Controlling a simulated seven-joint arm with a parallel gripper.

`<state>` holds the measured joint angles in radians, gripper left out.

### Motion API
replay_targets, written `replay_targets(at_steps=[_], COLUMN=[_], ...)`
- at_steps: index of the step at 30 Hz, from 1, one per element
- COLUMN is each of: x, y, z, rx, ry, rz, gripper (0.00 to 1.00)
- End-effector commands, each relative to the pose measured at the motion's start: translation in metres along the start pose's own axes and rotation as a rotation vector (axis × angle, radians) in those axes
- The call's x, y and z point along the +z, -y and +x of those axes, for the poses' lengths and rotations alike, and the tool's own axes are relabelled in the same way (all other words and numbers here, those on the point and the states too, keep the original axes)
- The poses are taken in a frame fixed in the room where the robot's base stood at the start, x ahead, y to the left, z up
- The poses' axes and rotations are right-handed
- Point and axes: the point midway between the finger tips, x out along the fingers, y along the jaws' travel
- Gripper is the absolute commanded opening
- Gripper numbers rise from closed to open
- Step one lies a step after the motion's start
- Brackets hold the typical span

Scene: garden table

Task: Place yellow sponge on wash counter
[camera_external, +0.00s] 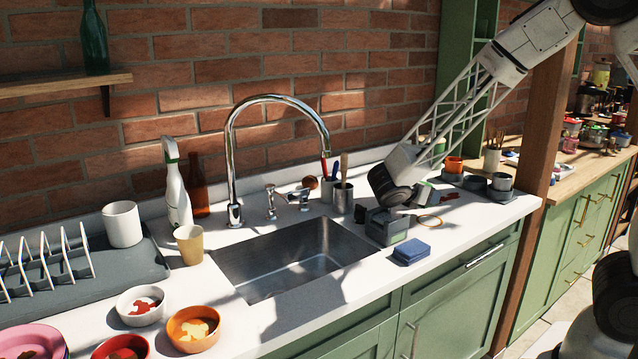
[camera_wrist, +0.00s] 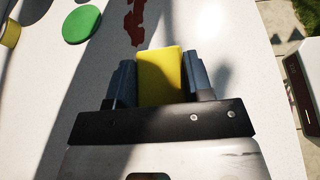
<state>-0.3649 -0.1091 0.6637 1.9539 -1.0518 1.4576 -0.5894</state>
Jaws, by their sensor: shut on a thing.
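The yellow sponge (camera_wrist: 160,78) sits between the two fingers of my gripper (camera_wrist: 158,62) in the wrist view, gripped from both sides. A pale surface lies below it; I cannot tell whether the sponge touches it. In the external view my gripper (camera_external: 388,190) is low over the white wash counter (camera_external: 455,222), right of the sink. The yellow sponge cannot be made out there.
The steel sink (camera_external: 290,262) is left of my gripper. A dark grey box (camera_external: 387,227) is right by my gripper, with a blue sponge (camera_external: 411,251) in front. The wrist view shows a green disc (camera_wrist: 82,24) and a red smear (camera_wrist: 136,20).

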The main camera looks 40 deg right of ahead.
Motion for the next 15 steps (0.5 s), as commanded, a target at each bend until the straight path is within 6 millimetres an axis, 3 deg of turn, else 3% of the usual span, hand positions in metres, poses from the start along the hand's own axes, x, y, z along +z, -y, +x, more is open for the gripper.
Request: replay_targets(at_steps=[9, 15], x=[-0.007, -0.01], y=[-0.055, -0.08], z=[-0.002, -0.003], rx=[0.0, 0.0], ry=[0.0, 0.0], rz=[0.0, 0.0], gripper=[0.25, 0.25])
